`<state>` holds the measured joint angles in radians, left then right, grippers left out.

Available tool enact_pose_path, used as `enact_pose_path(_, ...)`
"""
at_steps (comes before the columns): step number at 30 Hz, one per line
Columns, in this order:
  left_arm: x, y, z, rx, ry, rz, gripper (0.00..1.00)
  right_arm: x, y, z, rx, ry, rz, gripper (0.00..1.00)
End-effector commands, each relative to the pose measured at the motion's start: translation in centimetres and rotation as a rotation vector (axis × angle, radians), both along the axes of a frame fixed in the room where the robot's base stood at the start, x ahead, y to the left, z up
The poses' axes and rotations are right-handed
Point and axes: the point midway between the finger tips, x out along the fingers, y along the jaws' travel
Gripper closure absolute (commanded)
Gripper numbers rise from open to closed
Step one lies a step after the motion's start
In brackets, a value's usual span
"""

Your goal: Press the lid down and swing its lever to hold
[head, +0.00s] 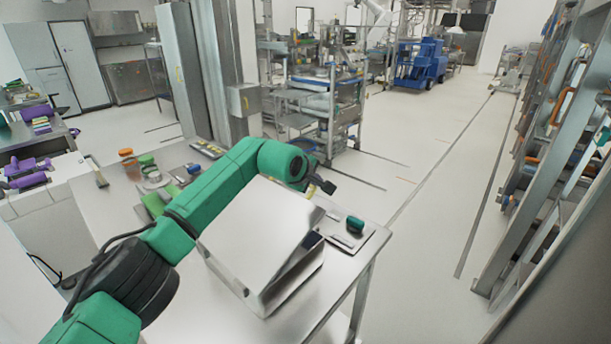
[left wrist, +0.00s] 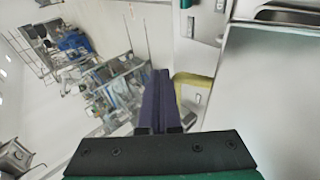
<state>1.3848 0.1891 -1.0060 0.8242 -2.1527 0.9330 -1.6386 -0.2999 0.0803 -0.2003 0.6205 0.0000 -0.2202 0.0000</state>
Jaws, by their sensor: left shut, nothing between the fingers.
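A shiny metal box (head: 290,289) stands on the steel table, with its broad flat lid (head: 258,222) tilted above it. A dark gap shows along the lid's right side. My left arm reaches behind the lid, and my left gripper (head: 325,186) is just past its far right corner. In the left wrist view the gripper's purple-dark fingers (left wrist: 162,78) are together, with nothing between them. A yellow bent bar (left wrist: 193,80) shows right beside them; I cannot tell whether it is the lever or whether they touch. A pale flat panel (left wrist: 277,100) fills the right side. My right gripper is not in view.
A tray with a green object (head: 355,224) lies right of the box. Jars (head: 148,168) and a small parts tray (head: 207,148) stand at the table's back. A metal column (head: 205,70) rises behind. The floor to the right is clear up to a tall rack (head: 545,130).

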Motion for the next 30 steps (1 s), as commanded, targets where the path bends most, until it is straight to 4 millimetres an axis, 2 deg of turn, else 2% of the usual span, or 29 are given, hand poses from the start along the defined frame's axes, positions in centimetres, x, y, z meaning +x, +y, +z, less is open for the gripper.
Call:
enact_pose_path(1, 0.2, -0.2, -1.4, 0.0, 0.001, 0.001, 1.0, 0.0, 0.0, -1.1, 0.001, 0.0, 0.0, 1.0)
enact_pose_path(3, 0.6, -0.4, -2.5, 0.0, 0.001, 0.002, 1.0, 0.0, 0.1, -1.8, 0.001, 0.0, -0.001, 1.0)
enact_pose_path(10, 1.0, -0.8, -4.5, 0.0, 0.001, 0.001, 1.0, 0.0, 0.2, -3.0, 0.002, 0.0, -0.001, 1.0)
enact_pose_path(30, 1.0, -0.8, -4.8, -0.001, 0.001, 0.0, 1.0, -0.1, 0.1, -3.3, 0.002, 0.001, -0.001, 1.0)
